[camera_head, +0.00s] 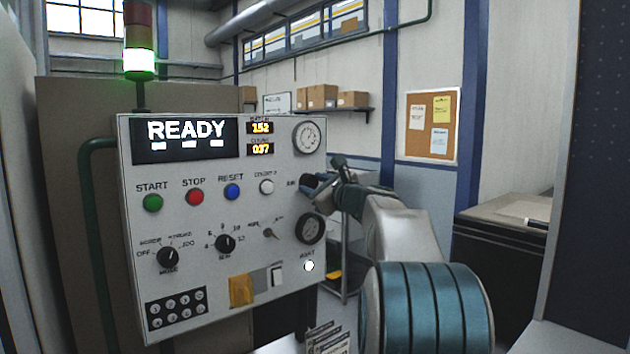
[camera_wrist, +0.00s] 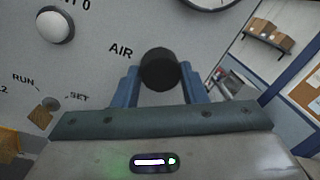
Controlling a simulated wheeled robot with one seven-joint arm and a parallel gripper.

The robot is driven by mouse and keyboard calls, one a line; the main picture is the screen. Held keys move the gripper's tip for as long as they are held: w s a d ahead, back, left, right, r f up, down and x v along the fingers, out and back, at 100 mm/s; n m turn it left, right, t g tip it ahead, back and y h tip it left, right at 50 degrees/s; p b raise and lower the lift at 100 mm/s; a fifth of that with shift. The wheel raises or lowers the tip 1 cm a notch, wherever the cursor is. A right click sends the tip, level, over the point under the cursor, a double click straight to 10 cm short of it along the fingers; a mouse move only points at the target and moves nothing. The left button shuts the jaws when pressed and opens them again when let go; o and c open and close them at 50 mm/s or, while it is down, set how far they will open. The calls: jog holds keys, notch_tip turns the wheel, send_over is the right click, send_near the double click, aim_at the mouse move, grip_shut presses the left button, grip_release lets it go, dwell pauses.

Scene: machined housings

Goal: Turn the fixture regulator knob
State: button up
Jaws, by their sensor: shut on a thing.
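The regulator knob (camera_wrist: 160,70) is a black round knob next to the label AIR in the wrist view. My gripper (camera_wrist: 160,88) has its two blue fingers on either side of the knob and is shut on it. There the knob (camera_head: 308,181) is partly covered by my gripper. How far the knob is turned cannot be told.
A white button (camera_wrist: 55,26) and a RUN/SET key switch (camera_wrist: 42,115) lie to the left. A shelf cart (camera_head: 345,255) stands behind the panel's right side.

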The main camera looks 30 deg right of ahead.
jog(key=shift+m+p, duration=0.65)
jog(key=shift+m, duration=0.95)
jog(key=o, duration=1)
jog(key=shift+c, duration=0.2)
jog(key=s+d+b, duration=0.1)
jog(key=s+b, duration=0.2)
jog(key=s, duration=1)
jog(key=shift+s+d+f+b, duration=0.3)
jog(key=shift+s+d, duration=0.1)
